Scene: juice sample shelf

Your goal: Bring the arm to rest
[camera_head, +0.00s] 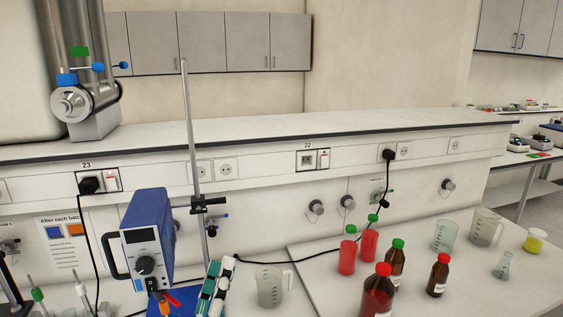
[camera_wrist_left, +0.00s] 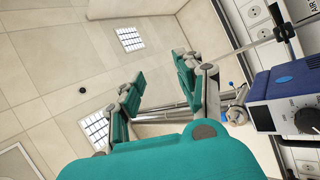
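My left gripper (camera_head: 214,288) shows at the bottom of the head view as teal and pale fingers, just right of the blue instrument. In the left wrist view my left gripper (camera_wrist_left: 159,76) has its two teal fingers spread apart. Nothing is between them; behind the gap are only wall and ceiling. My right gripper is in neither view.
A blue boxed instrument (camera_head: 148,240) and a metal stand rod (camera_head: 190,130) are close to the left gripper. A clear beaker (camera_head: 270,288) stands just right of it. Red bottles (camera_head: 347,256), brown bottles (camera_head: 438,275) and glassware (camera_head: 445,236) stand farther right.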

